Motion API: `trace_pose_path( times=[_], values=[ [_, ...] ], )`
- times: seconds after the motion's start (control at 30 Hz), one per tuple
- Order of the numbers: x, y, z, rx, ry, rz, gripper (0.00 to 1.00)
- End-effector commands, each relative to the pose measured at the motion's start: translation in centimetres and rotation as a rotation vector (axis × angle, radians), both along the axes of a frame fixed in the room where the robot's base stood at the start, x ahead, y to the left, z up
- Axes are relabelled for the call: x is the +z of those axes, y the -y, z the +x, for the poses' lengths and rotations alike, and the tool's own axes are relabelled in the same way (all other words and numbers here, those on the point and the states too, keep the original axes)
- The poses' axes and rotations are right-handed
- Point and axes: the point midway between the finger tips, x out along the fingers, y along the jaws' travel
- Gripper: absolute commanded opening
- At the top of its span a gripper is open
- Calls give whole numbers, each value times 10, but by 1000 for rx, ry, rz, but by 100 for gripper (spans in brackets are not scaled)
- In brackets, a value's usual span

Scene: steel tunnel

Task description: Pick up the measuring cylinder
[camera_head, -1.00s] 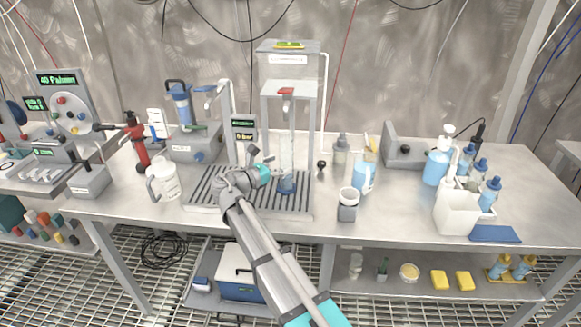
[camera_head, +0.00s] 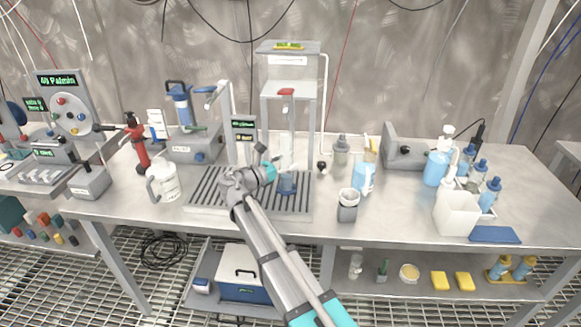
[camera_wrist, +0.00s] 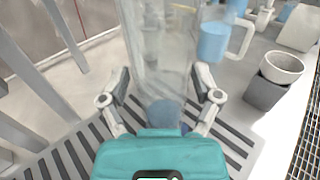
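The measuring cylinder (camera_head: 287,160) is a tall clear tube with a blue base. It stands upright on the slatted drain grate (camera_head: 205,196), below the clear tank of the stand. In the wrist view the clear cylinder (camera_wrist: 163,60) rises between my two fingers, with its blue base near the palm. My gripper (camera_head: 275,169) reaches its left side in the head view. In the wrist view my gripper (camera_wrist: 162,75) is open, one finger on each side of the cylinder. Whether either finger touches the glass is hard to tell.
A blue-filled jug (camera_head: 363,178) and a grey cup holder (camera_head: 347,205) stand to the right. The stand's posts (camera_wrist: 65,35) are close on the left in the wrist view. A white pitcher (camera_head: 163,182) is left of the grate.

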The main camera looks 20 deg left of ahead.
Motion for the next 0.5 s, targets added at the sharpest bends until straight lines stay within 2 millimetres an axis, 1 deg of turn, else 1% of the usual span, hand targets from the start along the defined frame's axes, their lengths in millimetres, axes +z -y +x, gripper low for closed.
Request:
trace_pose_path(
  times=[0.03, 0.17, 0.2, 0.27, 0.3, 0.33, 0.37, 0.5],
  values=[
    [0, 0, 0, 0, 0, 0, 59],
    [0, 0, 0, 0, 0, 0, 35],
    [0, 0, 0, 0, 0, 0, 28],
    [0, 0, 0, 0, 0, 0, 16],
    [0, 0, 0, 0, 0, 0, 9],
    [0, 0, 0, 0, 0, 0, 7],
    [0, 0, 0, 0, 0, 0, 3],
    [0, 0, 0, 0, 0, 0, 3]
  ],
)
